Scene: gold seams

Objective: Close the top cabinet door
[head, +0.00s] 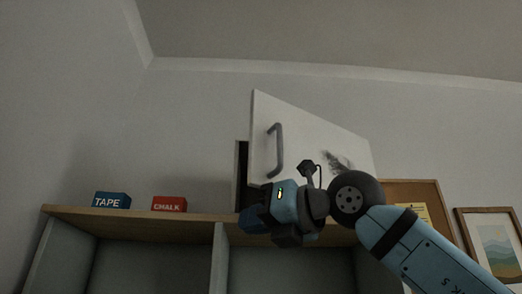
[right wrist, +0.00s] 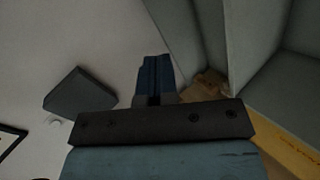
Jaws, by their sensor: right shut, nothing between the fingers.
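The white top cabinet door (head: 315,140) with a grey bar handle (head: 276,150) stands swung open at an angle in the head view. A dark smudge marks its face. A dark narrow opening shows at its left edge. My right gripper (head: 252,221) is in front of the door's lower left part, below the handle, and hides that part. I cannot tell whether it touches the door. In the right wrist view its blue fingers (right wrist: 153,78) are together with nothing between them. My left gripper is not in view.
A wooden shelf top (head: 140,218) runs below the door. A blue TAPE box (head: 112,200) and a red CHALK box (head: 169,204) stand on it at the left. A corkboard (head: 415,195) and a framed picture (head: 490,240) hang at the right.

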